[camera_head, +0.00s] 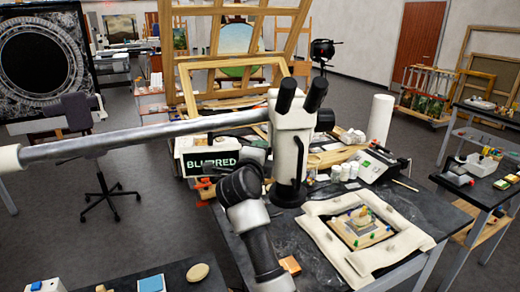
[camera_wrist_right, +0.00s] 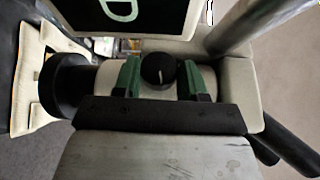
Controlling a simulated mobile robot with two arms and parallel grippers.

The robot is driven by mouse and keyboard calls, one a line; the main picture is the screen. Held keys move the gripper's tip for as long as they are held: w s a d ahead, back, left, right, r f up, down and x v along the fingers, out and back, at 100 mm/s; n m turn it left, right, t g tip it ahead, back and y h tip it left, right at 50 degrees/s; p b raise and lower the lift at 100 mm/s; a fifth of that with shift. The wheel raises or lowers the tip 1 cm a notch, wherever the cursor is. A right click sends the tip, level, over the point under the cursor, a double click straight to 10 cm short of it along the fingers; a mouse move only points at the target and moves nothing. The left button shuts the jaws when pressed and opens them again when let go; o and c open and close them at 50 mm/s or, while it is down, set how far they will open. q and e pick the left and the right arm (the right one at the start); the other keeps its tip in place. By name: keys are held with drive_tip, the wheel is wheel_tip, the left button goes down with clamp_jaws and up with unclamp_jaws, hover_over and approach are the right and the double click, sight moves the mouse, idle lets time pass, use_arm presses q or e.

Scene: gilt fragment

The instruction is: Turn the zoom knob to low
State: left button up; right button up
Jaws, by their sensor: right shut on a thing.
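The microscope (camera_head: 293,135) is white with black eyepieces, held on a long grey boom over the dark workbench. In the right wrist view, the zoom knob (camera_wrist_right: 158,67) is small, round and black, with a short white mark near its middle. My right gripper (camera_wrist_right: 159,80) has green fingertips, one on each side of the knob, and is shut on it. In the head view my right arm rises from below to the microscope's left side; its fingers and the knob are hidden there. My left gripper is in neither view.
A dark sign reading "BLURRED" (camera_head: 212,160) stands close left of the microscope. A white padded frame (camera_head: 319,232) surrounds a small gilt piece (camera_head: 361,226) on the workbench. Several jars (camera_head: 345,171) and a white device (camera_head: 371,166) are behind. The boom (camera_head: 150,139) crosses the left side.

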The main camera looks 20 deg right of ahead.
use_arm(q)
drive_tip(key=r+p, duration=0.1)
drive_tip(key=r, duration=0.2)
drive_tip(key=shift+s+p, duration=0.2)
drive_tip(key=shift+p, duration=0.1)
use_arm(e)
drive_tip(key=g+y, duration=0.1)
drive_tip(key=g, duration=0.1)
drive_tip(key=n+g+y, duration=0.1)
drive_tip(key=g, duration=0.1)
drive_tip(key=shift+w+r+n+y, duration=0.1)
drive_tip(key=shift+r+n+y, duration=0.1)
drive_tip(key=shift+n+y, duration=0.1)
drive_tip(key=o, duration=0.9)
